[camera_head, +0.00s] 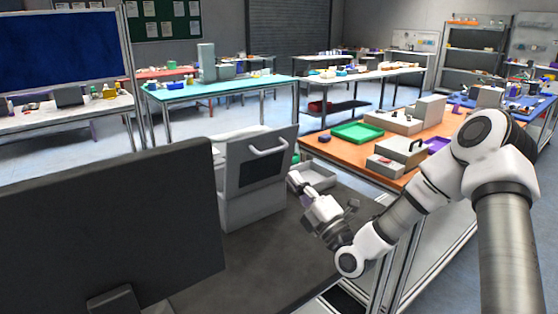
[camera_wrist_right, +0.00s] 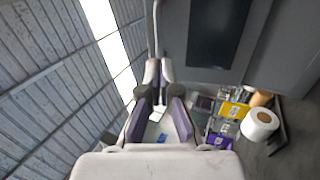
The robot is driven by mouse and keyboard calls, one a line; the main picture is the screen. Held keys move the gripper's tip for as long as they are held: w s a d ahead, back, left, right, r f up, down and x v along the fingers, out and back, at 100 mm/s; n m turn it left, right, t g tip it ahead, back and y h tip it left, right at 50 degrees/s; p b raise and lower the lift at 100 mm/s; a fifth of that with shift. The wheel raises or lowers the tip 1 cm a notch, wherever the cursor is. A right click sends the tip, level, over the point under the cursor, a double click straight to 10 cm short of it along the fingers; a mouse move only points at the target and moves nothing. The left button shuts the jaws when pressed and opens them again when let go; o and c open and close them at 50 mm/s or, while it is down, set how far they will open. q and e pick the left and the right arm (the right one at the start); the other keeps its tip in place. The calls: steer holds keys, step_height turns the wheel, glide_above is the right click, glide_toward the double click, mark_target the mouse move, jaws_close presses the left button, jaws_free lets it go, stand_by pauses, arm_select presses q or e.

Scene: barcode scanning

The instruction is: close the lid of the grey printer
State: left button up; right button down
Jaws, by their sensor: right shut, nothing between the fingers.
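The grey printer (camera_head: 252,208) stands on the dark bench in the head view. Its lid (camera_head: 232,164) is a tilted grey panel with a dark window and a pale bar handle; it appears raised, with its right edge leaning out past the body. In the right wrist view the lid (camera_wrist_right: 263,35) fills the upper right, with the handle (camera_wrist_right: 156,25) at its left. My right gripper (camera_head: 298,183) is shut and empty, just right of the printer and below the lid's right edge. Its closed fingers (camera_wrist_right: 159,72) point towards the handle's lower end. My left gripper is out of view.
A dark monitor (camera_head: 110,225) blocks the left foreground. A grey tray (camera_head: 318,174) lies right of the printer. Near my right fingers in the wrist view are a white roll (camera_wrist_right: 262,124) and yellow boxes (camera_wrist_right: 232,110). An orange table (camera_head: 345,150) stands beyond.

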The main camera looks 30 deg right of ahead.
mark_target(274, 151)
steer(key=p+x, duration=0.1)
steer(key=x, duration=0.5)
steer(key=shift+r, duration=0.2)
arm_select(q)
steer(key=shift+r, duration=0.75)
arm_select(e)
steer(key=shift+w, duration=0.4)
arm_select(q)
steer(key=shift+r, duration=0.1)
arm_select(e)
steer(key=shift+r, duration=0.1)
